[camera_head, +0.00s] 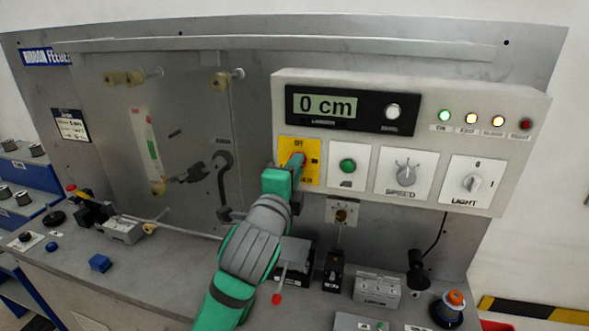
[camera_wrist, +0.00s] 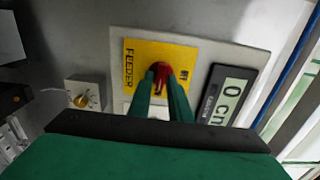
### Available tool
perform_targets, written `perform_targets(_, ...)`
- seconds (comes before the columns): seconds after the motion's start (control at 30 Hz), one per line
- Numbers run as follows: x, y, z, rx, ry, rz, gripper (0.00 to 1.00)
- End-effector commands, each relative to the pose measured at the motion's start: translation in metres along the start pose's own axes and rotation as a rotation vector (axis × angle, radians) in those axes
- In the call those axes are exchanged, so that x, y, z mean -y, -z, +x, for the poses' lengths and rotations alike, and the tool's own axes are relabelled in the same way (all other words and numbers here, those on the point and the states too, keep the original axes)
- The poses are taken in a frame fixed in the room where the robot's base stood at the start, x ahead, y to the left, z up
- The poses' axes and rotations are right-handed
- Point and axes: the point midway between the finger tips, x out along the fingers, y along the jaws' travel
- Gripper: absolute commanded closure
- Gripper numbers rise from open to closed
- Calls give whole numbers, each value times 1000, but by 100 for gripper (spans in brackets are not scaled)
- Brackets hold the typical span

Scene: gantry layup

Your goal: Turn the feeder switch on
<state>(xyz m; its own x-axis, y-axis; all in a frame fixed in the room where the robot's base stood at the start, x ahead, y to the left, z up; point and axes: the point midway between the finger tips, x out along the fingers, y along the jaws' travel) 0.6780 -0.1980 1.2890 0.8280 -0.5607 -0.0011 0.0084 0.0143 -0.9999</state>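The feeder switch is a red rotary knob (camera_wrist: 160,70) on a yellow plate (camera_head: 313,173) marked OFF at the top, ON at the right and FEEDER below. The plate also shows in the wrist view (camera_wrist: 133,58), turned sideways. My gripper (camera_head: 297,163) is at the knob. In the wrist view its two green fingers (camera_wrist: 161,82) lie on either side of the knob's handle and appear to touch it. The fingers and foreshortening partly hide the handle, so I cannot tell which mark it points to.
The control box (camera_head: 410,84) carries a display (camera_head: 325,105) reading 0 cm, a green button (camera_head: 347,165), a speed knob (camera_head: 407,172) and a light knob (camera_head: 473,183). Indicator lamps sit at its right. A small knob box (camera_head: 342,212) hangs just below. Small devices stand on the bench (camera_head: 170,270).

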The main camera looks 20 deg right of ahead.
Motion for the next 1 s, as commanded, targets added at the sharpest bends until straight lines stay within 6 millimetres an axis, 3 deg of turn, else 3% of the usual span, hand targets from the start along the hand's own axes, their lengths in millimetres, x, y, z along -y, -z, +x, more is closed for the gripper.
perform_targets(0.33, 0, -1, -1, 1, 1, -1, 72)
perform_targets(0.47, 0, -2, -10, 2, 1, -2, 72)
perform_targets(1.0, 0, 1, -97, -2, 2, -1, 72)
